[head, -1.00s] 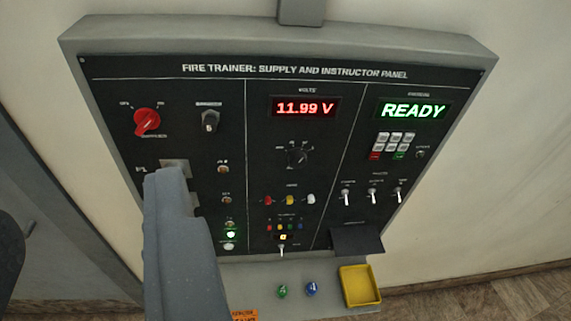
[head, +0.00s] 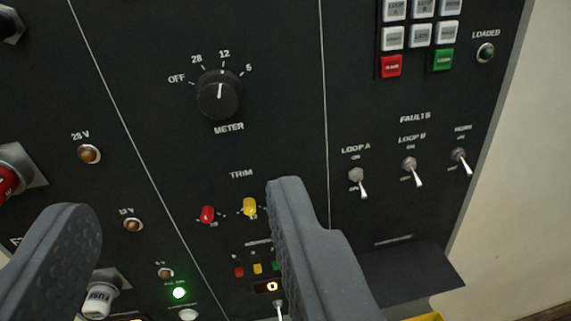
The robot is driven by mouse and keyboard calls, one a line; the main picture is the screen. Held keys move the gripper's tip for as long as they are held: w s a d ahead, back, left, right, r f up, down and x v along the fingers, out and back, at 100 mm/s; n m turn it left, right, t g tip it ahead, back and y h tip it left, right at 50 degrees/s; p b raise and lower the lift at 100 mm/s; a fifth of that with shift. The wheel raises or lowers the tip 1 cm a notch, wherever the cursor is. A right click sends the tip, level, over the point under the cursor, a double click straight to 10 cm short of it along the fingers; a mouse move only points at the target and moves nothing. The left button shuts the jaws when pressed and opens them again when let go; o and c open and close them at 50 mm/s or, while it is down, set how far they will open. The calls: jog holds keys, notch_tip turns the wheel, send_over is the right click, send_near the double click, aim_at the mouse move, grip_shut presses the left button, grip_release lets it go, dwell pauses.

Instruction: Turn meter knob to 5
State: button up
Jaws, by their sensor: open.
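The black round meter knob (head: 219,97) is on the dark panel (head: 280,120), in the upper left middle of the head view. Its white pointer line points up toward the 12 mark. The marks around it read OFF, 28, 12 and, at the right, what looks like 5. My gripper (head: 181,198) is open and empty, with its two grey fingers wide apart. Both fingertips show below the knob in the picture, one to its left and one to its right, apart from it. The right finger hides part of the trim row.
Red (head: 208,214) and yellow (head: 250,207) trim knobs sit below the meter. Fault toggle switches (head: 411,170) stick out at the right, above a dark shelf (head: 405,278). A fuse holder (head: 98,300) and a lit green lamp (head: 179,293) are at lower left.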

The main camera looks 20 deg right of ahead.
jog(key=f, duration=0.2)
jog(key=p, duration=0.4)
send_near(220, 106)
jog(key=shift+m, duration=0.3)
jog(key=shift+x, duration=4.05)
